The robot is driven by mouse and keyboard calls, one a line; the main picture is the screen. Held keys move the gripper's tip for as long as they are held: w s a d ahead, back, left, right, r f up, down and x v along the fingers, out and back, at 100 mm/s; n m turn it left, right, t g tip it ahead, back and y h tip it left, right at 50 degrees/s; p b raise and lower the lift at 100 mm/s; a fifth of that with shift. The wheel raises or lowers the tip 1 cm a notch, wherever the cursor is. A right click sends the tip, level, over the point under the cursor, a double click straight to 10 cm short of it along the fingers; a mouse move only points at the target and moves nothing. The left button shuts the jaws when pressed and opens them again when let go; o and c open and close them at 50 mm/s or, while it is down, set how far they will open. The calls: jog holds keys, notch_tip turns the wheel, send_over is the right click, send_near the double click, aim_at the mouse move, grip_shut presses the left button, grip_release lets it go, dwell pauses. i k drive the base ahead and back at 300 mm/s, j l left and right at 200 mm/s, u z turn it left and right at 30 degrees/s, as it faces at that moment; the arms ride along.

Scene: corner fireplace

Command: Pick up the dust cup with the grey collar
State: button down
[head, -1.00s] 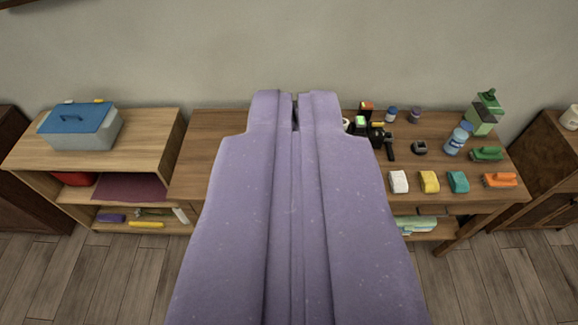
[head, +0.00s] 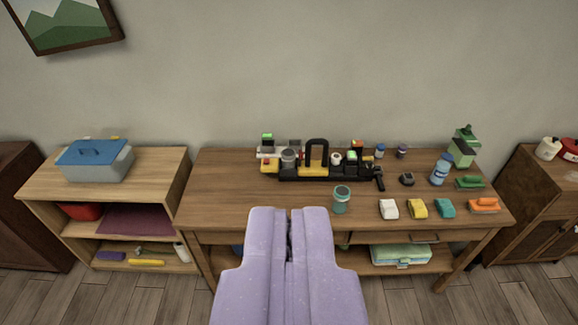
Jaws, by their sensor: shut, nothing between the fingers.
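My gripper (head: 290,216), with pale purple fingers, is shut and empty. It reaches up from the bottom of the view, its tips over the front edge of the wooden table (head: 230,196). A clear cup with a grey collar (head: 289,159) stands toward the left of a black and yellow rack at the back of the table, beyond my fingertips. A second clear cup with a teal collar (head: 341,200) stands alone near the table's front, just right of my fingertips. Neither cup is touched by my gripper.
The black rack (head: 330,175) holds several small parts and has an upright black handle. Coloured blocks (head: 418,208), brushes (head: 484,205) and bottles (head: 441,172) fill the table's right side. The left tabletop is bare. A shelf with a blue-lidded box (head: 95,158) stands left.

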aim_at(288, 155)
jog(key=i, duration=2.6)
